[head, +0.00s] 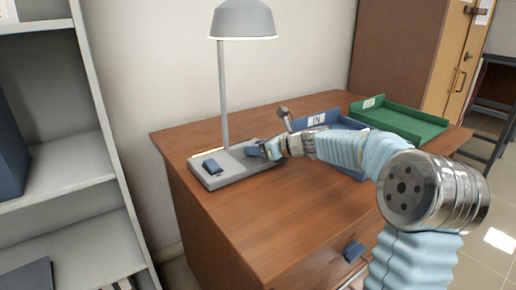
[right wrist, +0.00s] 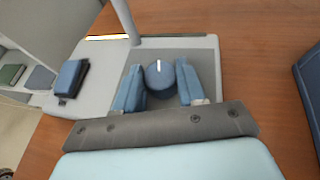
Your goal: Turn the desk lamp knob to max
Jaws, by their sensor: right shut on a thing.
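The desk lamp has a grey shade (head: 243,22), a thin upright post and a flat grey base (head: 225,178) on the wooden desk. The shade's lower rim looks bright. In the right wrist view, a round blue knob (right wrist: 160,75) with a white mark sits on the darker panel of the base. The mark points toward the top of that view. My right gripper (head: 256,150) is at the right part of the base. In the right wrist view, its two blue fingers (right wrist: 160,84) are on either side of the knob, shut on it.
A dark blue block (right wrist: 71,78) is on the base's left part. A blue IN tray (head: 318,121) and a green tray (head: 405,122) stand on the desk behind my right arm. A grey shelf (head: 60,160) stands at left.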

